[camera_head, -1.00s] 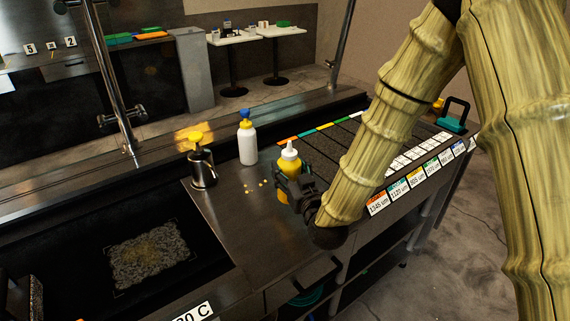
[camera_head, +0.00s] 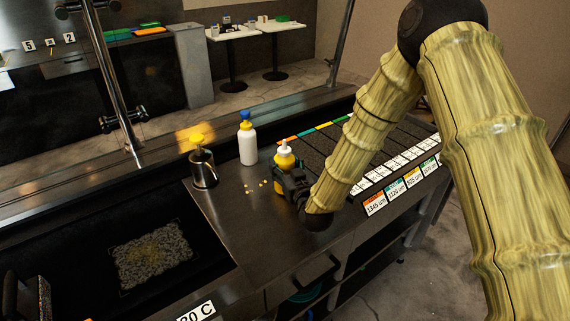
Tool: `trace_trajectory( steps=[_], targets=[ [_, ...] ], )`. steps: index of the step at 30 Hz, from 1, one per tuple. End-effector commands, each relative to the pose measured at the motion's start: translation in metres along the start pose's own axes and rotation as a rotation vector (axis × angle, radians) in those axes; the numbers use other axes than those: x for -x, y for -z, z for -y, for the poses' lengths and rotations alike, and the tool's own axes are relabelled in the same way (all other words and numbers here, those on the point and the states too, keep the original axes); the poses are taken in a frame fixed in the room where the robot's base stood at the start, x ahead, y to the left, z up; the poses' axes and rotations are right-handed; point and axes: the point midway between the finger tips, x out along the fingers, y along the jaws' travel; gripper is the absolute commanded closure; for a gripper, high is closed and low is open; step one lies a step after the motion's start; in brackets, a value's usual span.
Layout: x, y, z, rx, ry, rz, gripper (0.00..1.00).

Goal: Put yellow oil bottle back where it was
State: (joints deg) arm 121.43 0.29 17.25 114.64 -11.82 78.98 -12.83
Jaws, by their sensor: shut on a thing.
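The yellow oil bottle (camera_head: 284,160) has a white nozzle and a yellow body. It is upright on or just above the dark metal counter (camera_head: 235,220); I cannot tell whether its base touches. My gripper (camera_head: 285,183) is shut around its lower body from the near right side and hides part of it. A white bottle with a blue cap (camera_head: 247,140) stands behind and to the left of it, apart from it.
A dark metal canister with a yellow top (camera_head: 202,163) stands on the left. Small yellow bits (camera_head: 262,184) lie on the counter. The griddle with a textured patch (camera_head: 152,257) is at lower left. Labelled panels (camera_head: 387,188) lie to the right. A steel post (camera_head: 105,75) rises at left.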

Motion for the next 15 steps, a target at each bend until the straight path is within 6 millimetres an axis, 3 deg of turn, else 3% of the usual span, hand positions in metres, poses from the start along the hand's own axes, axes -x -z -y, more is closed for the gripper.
trace_trajectory(
  steps=[14,15],
  targets=[
    [-0.0003,-0.0076,0.0002,0.0,0.0,-0.003,1.0],
    [-0.0001,-0.0068,0.0002,0.0,0.0,-0.002,0.39]
  ],
)
